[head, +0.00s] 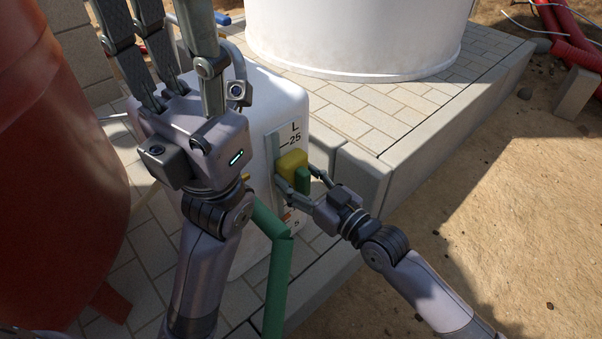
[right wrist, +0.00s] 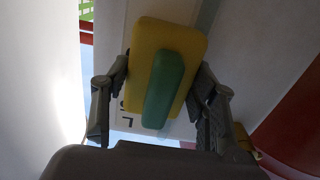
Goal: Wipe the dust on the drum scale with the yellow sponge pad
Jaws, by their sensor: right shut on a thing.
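The white drum (head: 258,110) stands upright on the paving, with a scale (head: 295,140) marked "L", "25" and "5" on its side. A translucent grey strip (head: 272,150) runs beside the numbers. The yellow sponge pad (head: 291,161) with its green grip (head: 303,180) is at the scale, below the 25 mark. My right gripper (head: 303,178) is shut on it; the right wrist view shows the pad (right wrist: 148,48) between the fingers. The pad hides the middle of the scale, and I cannot make out dust. My left gripper (head: 165,50) is open and empty, raised before the drum.
A large red vessel (head: 60,150) stands at the left. A white tank (head: 350,35) stands on a raised paved plinth (head: 400,105) behind. A green pipe (head: 277,275) runs down in front of the drum. Bare sandy ground (head: 500,200) lies at the right.

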